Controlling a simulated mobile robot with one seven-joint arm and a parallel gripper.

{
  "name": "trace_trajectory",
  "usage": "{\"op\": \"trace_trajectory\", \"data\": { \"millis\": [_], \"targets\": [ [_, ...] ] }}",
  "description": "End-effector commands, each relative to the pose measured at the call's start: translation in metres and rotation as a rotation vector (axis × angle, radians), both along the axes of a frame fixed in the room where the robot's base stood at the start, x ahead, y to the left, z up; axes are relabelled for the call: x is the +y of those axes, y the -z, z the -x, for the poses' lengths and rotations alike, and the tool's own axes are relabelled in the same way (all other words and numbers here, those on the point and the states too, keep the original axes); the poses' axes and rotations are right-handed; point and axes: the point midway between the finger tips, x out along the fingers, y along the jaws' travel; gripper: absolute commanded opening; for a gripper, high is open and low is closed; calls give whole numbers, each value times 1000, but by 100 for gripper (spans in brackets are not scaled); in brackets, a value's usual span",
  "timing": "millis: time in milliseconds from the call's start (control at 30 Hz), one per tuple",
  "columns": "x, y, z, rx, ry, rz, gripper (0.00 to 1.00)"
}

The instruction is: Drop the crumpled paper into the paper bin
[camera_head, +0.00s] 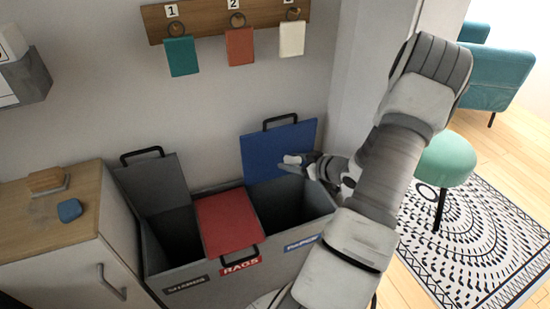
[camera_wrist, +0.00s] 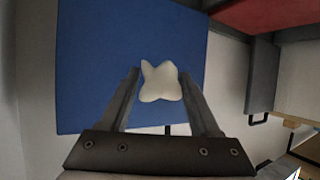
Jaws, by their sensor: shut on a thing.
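The crumpled paper (camera_wrist: 160,84) is a small off-white lump between my fingertips in the wrist view. In the head view it is a small pale spot (camera_head: 291,160) at the tip of my gripper (camera_head: 303,164). My gripper is shut on it and holds it in the air, in front of the raised blue lid (camera_head: 276,148). The paper bin (camera_head: 318,210) is the right compartment of a grey three-part bin, with a blue label (camera_head: 301,244). It stands open and dark inside, below my gripper. My forearm hides part of its right side.
The middle red lid (camera_head: 228,222), labelled RAGS, is shut. The left compartment's grey lid (camera_head: 150,184) is raised. A wooden-topped cabinet (camera_head: 20,222) with a blue object (camera_head: 69,210) stands left. A teal stool (camera_head: 446,160) and patterned rug (camera_head: 480,240) are at right.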

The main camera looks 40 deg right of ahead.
Motion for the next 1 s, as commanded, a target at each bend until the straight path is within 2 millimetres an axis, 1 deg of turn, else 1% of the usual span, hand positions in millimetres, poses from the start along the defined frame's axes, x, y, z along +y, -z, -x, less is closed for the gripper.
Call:
{"op": "trace_trajectory", "data": {
  "millis": [67, 167, 267, 367, 700, 833, 1000],
  "targets": [
    [-5, 6, 4, -2, 9, -1, 12],
    [-4, 6, 3, -1, 7, -1, 12],
    [-4, 11, 3, -1, 7, -1, 12],
    [-4, 20, 3, -1, 7, -1, 12],
    [-4, 57, 3, -1, 7, -1, 12],
    [-4, 64, 3, -1, 7, -1, 12],
    [-4, 64, 3, -1, 7, -1, 12]
  ]
}}
